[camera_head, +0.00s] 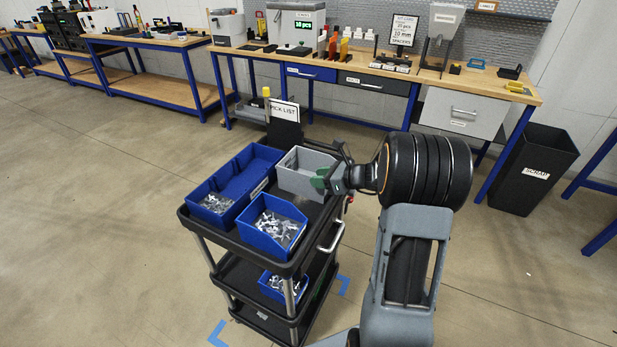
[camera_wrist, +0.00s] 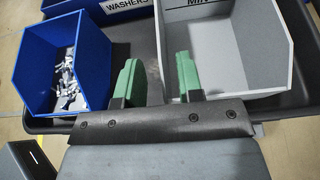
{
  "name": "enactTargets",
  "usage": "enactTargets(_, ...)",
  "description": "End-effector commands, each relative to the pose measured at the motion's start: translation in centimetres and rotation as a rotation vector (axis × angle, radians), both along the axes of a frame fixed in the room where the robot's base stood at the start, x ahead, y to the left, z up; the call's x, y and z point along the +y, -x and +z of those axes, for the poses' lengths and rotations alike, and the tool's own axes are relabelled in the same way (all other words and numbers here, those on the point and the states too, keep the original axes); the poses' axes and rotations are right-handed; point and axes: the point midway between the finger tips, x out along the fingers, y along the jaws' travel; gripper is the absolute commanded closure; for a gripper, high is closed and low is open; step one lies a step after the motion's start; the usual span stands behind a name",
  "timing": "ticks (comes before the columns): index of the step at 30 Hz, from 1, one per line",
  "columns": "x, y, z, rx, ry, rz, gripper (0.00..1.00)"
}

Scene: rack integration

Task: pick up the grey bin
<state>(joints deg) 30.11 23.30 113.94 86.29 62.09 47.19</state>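The grey bin (camera_head: 296,181) sits on the top shelf of the black cart, at its back right, next to the blue bins. My gripper (camera_head: 322,181) is at the bin's right side, partly covering it. In the wrist view the grey bin (camera_wrist: 230,55) fills the right half and looks empty. My gripper (camera_wrist: 158,72) is open there, with its green fingers apart. One finger overlaps the bin's inside and the other lies outside its near side wall. I cannot tell whether either finger touches the wall.
A blue bin of small parts (camera_head: 272,225) stands in front of the grey bin, and a long blue bin (camera_head: 236,184) stands to its left. A pick-list sign (camera_head: 284,112) rises behind. The cart handle (camera_head: 331,237) is at right.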

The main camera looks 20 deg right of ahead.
Motion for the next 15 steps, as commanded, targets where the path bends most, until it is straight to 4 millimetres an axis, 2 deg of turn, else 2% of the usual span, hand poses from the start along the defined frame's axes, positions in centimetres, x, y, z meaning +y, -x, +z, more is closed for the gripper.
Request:
enactTargets(6,1.7,-1.8,-1.1,0.001,-0.001,0.002,0.66)
enactTargets(15,2.0,-2.3,-1.4,0.000,0.001,0.000,0.66)
